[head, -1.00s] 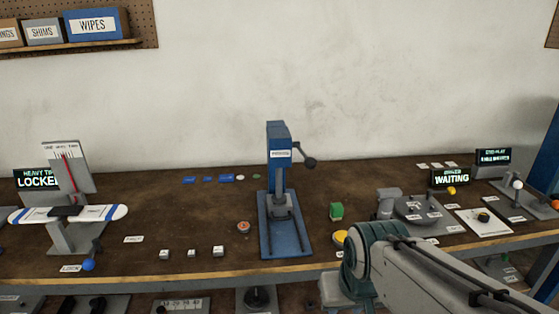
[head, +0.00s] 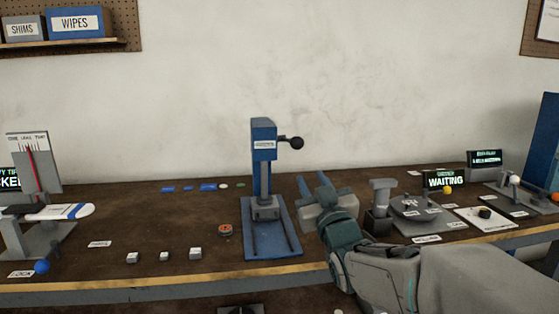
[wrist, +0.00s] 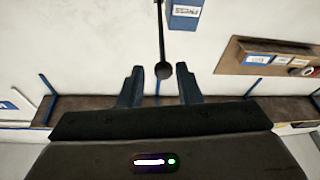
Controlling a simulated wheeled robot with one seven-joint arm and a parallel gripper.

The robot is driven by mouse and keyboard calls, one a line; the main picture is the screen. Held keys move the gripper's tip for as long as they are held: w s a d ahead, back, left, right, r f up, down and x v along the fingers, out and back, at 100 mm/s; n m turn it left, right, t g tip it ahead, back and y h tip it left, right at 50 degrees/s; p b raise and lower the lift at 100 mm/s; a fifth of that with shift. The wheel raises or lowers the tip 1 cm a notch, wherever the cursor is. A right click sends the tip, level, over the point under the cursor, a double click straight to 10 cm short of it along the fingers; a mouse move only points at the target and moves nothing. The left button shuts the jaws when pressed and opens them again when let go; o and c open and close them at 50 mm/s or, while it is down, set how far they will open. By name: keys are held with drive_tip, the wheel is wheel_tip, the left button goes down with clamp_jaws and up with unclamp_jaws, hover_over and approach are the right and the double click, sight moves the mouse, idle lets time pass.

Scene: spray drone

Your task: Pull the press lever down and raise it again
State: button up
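The blue press (head: 263,135) stands upright on its base plate near the middle of the bench in the head view. Its lever juts out to the right and is close to level, ending in a dark round knob (head: 296,143). My gripper (head: 313,181) is open and empty, just below the knob and right of the press column. In the wrist view, the knob (wrist: 163,71) and its thin rod show between the two spread fingertips (wrist: 160,72). Neither finger visibly touches the knob. Part of the press head (wrist: 185,14) shows at the top.
A red-topped round piece (head: 225,230) and several small white blocks (head: 195,253) lie left of the press. A grey station with a WAITING display (head: 445,181) stands right of my arm. The wall space around the press head is clear.

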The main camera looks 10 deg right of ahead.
sight(293, 141)
drive_tip(key=shift+n+t+y, duration=0.3)
drive_tip(key=shift+t+y, duration=0.2)
drive_tip(key=x, duration=0.9)
drive_tip(key=p+x, duration=0.1)
drive_tip(key=x, duration=0.3)
drive_tip(key=shift+w+a+r, duration=0.15)
drive_tip(key=shift+w+r, duration=0.05)
drive_tip(key=shift+r, duration=0.35)
clamp_jaws()
